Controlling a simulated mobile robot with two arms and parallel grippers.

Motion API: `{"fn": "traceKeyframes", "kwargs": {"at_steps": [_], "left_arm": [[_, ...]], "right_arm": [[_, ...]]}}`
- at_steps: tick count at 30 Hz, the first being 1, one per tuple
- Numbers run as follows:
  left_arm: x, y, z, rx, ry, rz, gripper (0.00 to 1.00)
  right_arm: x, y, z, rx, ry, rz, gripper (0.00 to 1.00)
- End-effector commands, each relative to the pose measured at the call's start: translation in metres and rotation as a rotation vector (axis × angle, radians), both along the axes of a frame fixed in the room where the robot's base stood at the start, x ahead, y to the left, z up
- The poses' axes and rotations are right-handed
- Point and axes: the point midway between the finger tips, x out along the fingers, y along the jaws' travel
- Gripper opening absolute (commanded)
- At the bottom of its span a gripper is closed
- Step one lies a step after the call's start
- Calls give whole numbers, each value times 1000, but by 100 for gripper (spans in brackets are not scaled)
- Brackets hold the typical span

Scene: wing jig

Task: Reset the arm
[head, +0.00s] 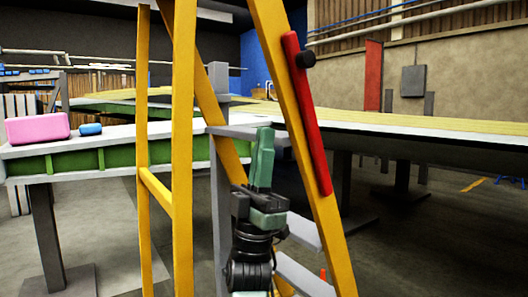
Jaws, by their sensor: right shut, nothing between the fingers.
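My right gripper (264,150) points upward in the lower middle of the head view. Its green fingers are together with nothing between them. It stands in front of a grey step and between the yellow legs of a ladder (183,150). Whether it touches the ladder cannot be told. My left gripper is not in view.
A red bar (306,115) with a dark knob lies along the ladder's right leg. A pink case (38,128) and a small blue case (91,129) sit on the green-sided bench at left. A long wing-like panel (420,124) spans the right. Open floor shows at lower right.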

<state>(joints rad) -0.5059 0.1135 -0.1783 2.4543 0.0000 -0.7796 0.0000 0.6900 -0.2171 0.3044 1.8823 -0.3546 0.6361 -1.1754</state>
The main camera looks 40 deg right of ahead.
Motion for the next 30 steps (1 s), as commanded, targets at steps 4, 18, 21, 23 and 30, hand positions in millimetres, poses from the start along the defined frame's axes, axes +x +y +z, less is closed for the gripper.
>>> {"fn": "traceKeyframes", "kwargs": {"at_steps": [4, 18, 21, 23, 30], "left_arm": [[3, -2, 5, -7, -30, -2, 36], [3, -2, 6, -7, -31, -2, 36], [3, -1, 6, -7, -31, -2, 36], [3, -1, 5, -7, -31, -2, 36], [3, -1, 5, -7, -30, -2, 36]], "right_arm": [[0, 1, -2, 0, 0, 0, 0], [0, 0, -2, 0, 0, 0, 0], [3, 0, -4, 2, 15, 8, 0], [10, -1, -12, 10, 55, 36, 0], [84, -7, -126, 180, 553, 356, 0]]}}
